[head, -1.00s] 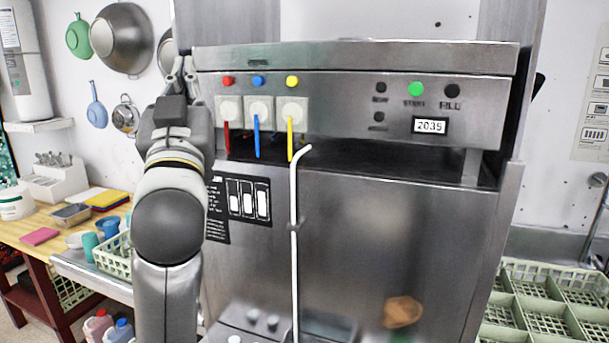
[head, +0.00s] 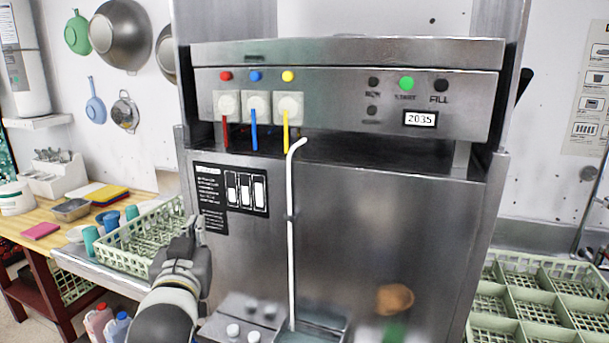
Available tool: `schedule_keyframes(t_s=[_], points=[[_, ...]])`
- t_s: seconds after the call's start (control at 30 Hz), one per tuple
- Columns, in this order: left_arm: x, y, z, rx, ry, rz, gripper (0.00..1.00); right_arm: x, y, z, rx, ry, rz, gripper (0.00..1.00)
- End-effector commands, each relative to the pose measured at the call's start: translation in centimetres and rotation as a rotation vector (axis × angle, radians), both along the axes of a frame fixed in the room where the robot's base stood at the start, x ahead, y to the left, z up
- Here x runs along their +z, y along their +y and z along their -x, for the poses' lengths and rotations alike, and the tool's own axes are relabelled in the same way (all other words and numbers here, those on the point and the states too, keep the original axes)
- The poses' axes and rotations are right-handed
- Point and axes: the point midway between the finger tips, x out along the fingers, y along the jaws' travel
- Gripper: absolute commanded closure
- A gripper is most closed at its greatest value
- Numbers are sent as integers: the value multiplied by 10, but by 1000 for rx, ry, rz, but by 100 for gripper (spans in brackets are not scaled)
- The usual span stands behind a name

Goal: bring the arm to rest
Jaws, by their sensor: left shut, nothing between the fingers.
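My left gripper (head: 190,228) is low at the left of the head view, in front of the left part of the steel dish machine (head: 390,215). Its fingers point up and are shut with nothing between them. It is apart from the machine's control panel (head: 340,95), which has red, blue and yellow buttons above three pale switch blocks. A green button is lit at the panel's right, beside a display reading 2035. My right gripper is not in view.
A green dish rack (head: 140,243) stands on the left counter, just behind my gripper. A white bent pipe (head: 291,230) runs down the machine's front. Green compartment racks (head: 540,295) lie at the right. Pans (head: 122,35) hang on the left wall.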

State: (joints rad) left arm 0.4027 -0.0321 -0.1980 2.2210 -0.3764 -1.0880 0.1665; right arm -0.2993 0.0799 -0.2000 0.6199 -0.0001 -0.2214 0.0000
Motion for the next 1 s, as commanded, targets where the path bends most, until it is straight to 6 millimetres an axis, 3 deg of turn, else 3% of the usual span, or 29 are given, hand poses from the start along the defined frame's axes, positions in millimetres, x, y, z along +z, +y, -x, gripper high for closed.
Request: schedule_keyframes(t_s=[0.03,0.1,0.27,0.4,0.5,0.6,0.9,1.0], points=[[-43,4,9,-5,97,-1,100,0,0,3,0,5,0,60],[-92,6,24,-16,216,1,100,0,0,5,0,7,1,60],[-197,10,77,-47,491,1,100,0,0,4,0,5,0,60],[-273,12,141,-82,729,3,100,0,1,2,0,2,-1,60],[-313,12,189,-110,880,1,100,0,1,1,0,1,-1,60],[-341,12,231,-134,1003,2,100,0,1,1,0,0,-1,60],[-386,11,339,-202,1292,6,100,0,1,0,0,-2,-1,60],[-417,10,326,-201,1291,6,100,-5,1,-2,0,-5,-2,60]])
